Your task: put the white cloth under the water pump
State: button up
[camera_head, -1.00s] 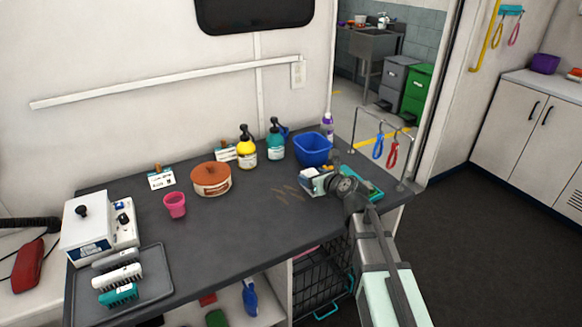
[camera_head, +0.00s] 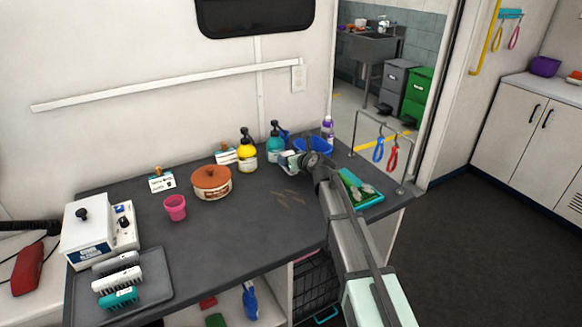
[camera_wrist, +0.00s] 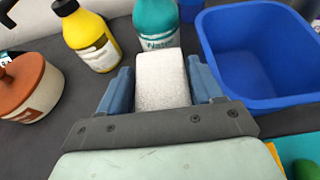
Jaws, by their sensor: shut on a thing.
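The white cloth (camera_wrist: 161,88) looks like a folded, speckled block. My gripper (camera_wrist: 160,74) is shut on it, with one blue finger on each side. The teal bottle labelled "Water" (camera_wrist: 156,24), the water pump, stands just beyond the cloth's far end in the wrist view. In the head view the teal pump bottle (camera_head: 275,147) stands at the back of the table, and my gripper (camera_head: 291,160) is just in front and to the right of it. I cannot tell whether cloth and bottle touch. The pump's top is cut off in the wrist view.
A blue tub (camera_wrist: 262,60) stands close on the right of my gripper. A yellow pump bottle (camera_wrist: 91,38) and a brown lidded pot (camera_wrist: 26,88) are on the left. A turquoise tray (camera_head: 372,202) lies at the right edge. The table's middle front (camera_head: 235,240) is clear.

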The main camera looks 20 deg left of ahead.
jog(key=shift+f, duration=1.75)
jog(key=shift+f, duration=0.1)
jog(key=o, duration=0.8)
jog(key=shift+c, duration=0.2)
jog(key=shift+s+d, duration=0.1)
jog(key=v, duration=1.1)
jog(key=shift+s+d+r, duration=0.2)
jog(key=shift+r, duration=0.15)
